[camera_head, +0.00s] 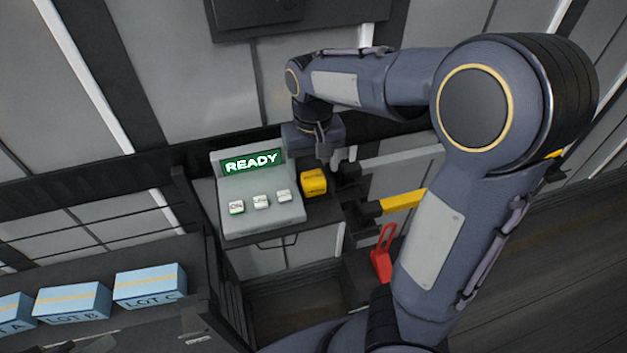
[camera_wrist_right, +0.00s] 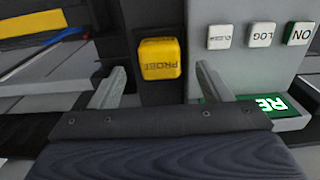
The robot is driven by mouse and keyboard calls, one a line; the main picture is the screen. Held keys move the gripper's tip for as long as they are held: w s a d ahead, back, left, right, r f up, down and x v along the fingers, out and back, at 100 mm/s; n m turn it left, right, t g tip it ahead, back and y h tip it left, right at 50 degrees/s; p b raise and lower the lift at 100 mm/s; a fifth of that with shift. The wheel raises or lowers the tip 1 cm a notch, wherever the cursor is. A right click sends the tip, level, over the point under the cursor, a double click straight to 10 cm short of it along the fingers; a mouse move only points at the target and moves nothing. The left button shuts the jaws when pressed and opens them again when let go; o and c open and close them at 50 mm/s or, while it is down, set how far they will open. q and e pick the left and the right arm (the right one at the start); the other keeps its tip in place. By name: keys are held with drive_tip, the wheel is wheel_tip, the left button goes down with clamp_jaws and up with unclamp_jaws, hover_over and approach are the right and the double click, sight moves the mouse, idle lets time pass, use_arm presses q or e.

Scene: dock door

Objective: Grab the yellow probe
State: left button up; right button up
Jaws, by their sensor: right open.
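The yellow probe (camera_head: 313,181) is a small block standing on the dark shelf just right of the grey console. It also shows in the right wrist view (camera_wrist_right: 159,59), with upside-down lettering "PROBE" on its face. My right gripper (camera_head: 336,163) is above and slightly to the right of the probe in the head view. In the right wrist view its two fingers (camera_wrist_right: 160,82) are spread apart, with the probe ahead of them and between their lines. The gripper is open and empty, and no contact with the probe shows. My left gripper is not in view.
The grey console (camera_head: 262,216) with a green READY screen and white buttons stands beside the probe. A yellow bar (camera_head: 403,201) and a red handle (camera_head: 382,254) are to the right. Blue lot boxes (camera_head: 150,286) sit on a shelf at lower left.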

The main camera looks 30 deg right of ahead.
wheel_tip(320, 180, down, 2)
drive_tip(key=shift+f, duration=0.2)
drive_tip(key=c, duration=1.1)
drive_tip(key=shift+c, duration=0.2)
drive_tip(key=shift+r, duration=0.1)
